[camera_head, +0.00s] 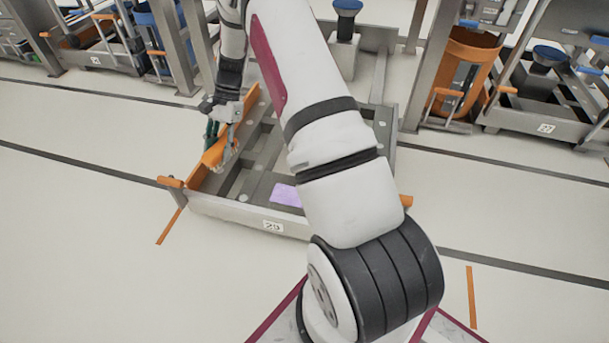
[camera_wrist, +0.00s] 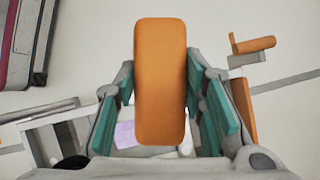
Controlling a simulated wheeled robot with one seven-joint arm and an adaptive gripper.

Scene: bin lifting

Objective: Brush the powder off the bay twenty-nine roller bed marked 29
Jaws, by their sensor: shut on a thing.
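The bay twenty-nine roller bed (camera_head: 232,210) is a low grey metal frame with a 29 plate (camera_head: 273,226) on its front edge. A flat lilac patch of powder (camera_head: 286,194) lies in its front part, partly beside my arm; it also shows in the wrist view (camera_wrist: 125,134). My gripper (camera_head: 220,142) is over the left side of the bed, left of the powder. Its teal fingers (camera_wrist: 158,110) are shut on an orange block-shaped brush (camera_wrist: 160,70), seen from its back. The brush (camera_head: 215,152) appears tilted in the head view. Whether it touches the bed I cannot tell.
An orange rail (camera_head: 251,101) runs along the bed's left side, close to my gripper, with an orange stop (camera_head: 171,182) at the front left corner. Grey posts (camera_head: 427,65) stand behind. Bay 27 (camera_head: 540,125) is at the right.

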